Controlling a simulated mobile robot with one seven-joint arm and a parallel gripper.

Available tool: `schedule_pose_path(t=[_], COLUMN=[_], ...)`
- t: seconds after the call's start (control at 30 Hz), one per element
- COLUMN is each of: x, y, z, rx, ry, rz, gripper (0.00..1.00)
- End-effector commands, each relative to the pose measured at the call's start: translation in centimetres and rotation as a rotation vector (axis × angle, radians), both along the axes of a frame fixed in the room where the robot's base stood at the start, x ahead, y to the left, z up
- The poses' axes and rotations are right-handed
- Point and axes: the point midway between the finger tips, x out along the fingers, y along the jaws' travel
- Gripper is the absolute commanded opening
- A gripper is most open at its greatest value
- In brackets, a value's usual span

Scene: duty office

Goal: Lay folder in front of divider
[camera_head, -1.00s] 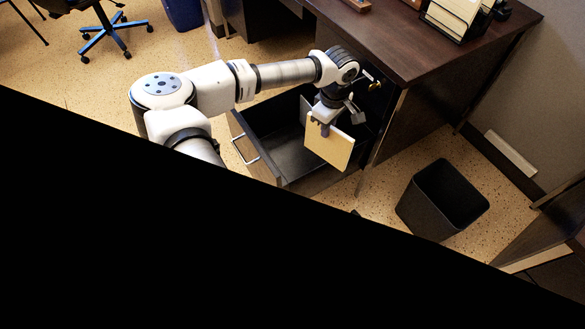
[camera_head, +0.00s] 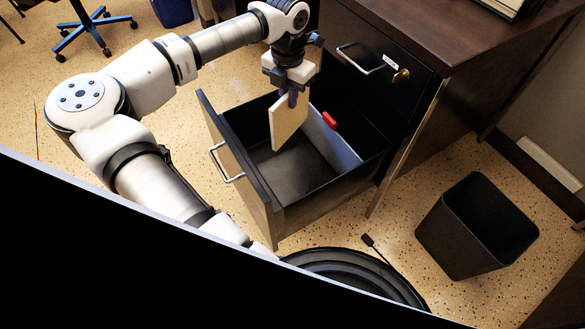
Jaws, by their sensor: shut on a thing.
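My gripper (camera_head: 290,96) is shut on a cream folder (camera_head: 287,124), which hangs upright and slightly tilted below it. The folder is over the open drawer (camera_head: 284,221), with its lower part at or within the drawer opening; I cannot tell if it touches anything. The divider (camera_head: 336,146) is a pale grey-blue panel standing across the drawer toward the desk side, with a red tab (camera_head: 329,120) on its top edge. Part of the divider is hidden behind the folder. The drawer floor in front of the divider, on the handle side, is bare.
The dark desk (camera_head: 440,35) stands behind the drawer, with a closed upper drawer (camera_head: 365,62) bearing a handle and a brass lock. A black waste bin (camera_head: 478,225) stands on the floor at right. A blue-legged chair (camera_head: 97,27) is at upper left.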

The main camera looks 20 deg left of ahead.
Motion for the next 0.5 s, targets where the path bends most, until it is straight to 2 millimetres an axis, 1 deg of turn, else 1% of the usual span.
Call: schedule_pose_path(t=[0.03, 0.17, 0.27, 0.5], x=[0.0, 0.0, 0.0, -0.1], y=[-0.1, -0.1, -0.2, -0.3], z=[-1.6, -3.2, -4.9, -11.4], rx=[-0.001, 0.000, -0.001, -0.003], ry=[-0.001, -0.001, -0.001, 0.001], rz=[-0.001, -0.003, -0.003, -0.004], gripper=[0.00, 0.00, 0.00, 0.00])
